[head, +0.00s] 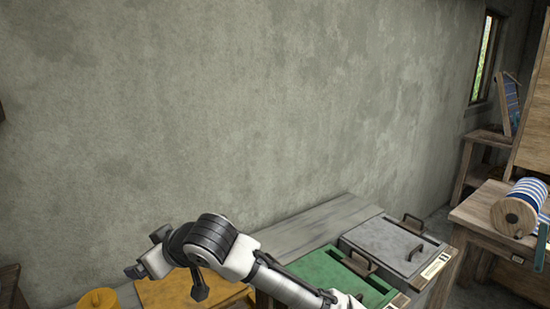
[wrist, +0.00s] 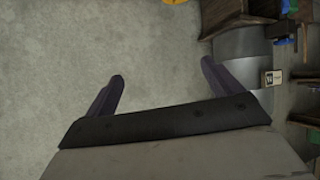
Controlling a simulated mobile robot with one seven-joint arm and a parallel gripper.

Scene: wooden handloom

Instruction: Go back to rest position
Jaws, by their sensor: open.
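My gripper (wrist: 161,84) shows in the wrist view with its two dark fingers spread wide and nothing between them. Plain grey surface lies beyond the fingers. In the head view my gripper (head: 147,253) is at the left end of my arm, in front of the grey wall and above the left part of the low bench. It appears clear of the things below it. My arm comes in from the bottom edge and crosses in front of the green lid (head: 318,277).
A grey lid (head: 385,240) with handles lies right of the green one. An orange-yellow panel (head: 185,292) and a yellow round object (head: 99,299) are below my gripper. A blue-striped roll (head: 526,200) rests on a wooden table (head: 478,212) at the right. The wall (head: 230,100) stands behind.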

